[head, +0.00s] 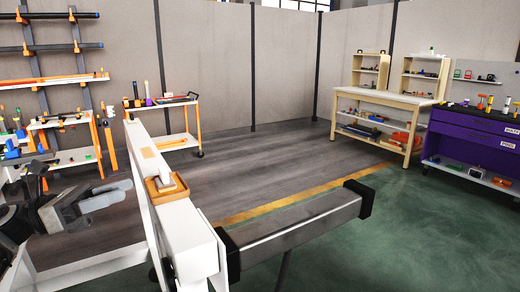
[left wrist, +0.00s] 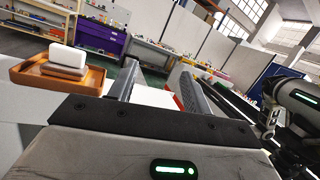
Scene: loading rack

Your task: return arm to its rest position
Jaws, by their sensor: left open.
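My left gripper (head: 112,194) is at the lower left of the head view, beside the long white rack surface. In the left wrist view its two dark fingers (left wrist: 158,90) stand well apart, with nothing held between them. An orange tray (head: 155,197) sits on the white surface with a white block (head: 167,182) in it. The tray (left wrist: 92,92) and the white block (left wrist: 68,56) also show left of the fingers in the left wrist view, apart from them. I cannot make out my right gripper.
The white surface (head: 187,235) runs close on the right of my left gripper. A grey beam (head: 300,222) with black ends sticks out right. A wooden workbench (head: 385,99), purple cabinet (head: 470,130) and orange cart (head: 192,125) stand farther back. The floor between is clear.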

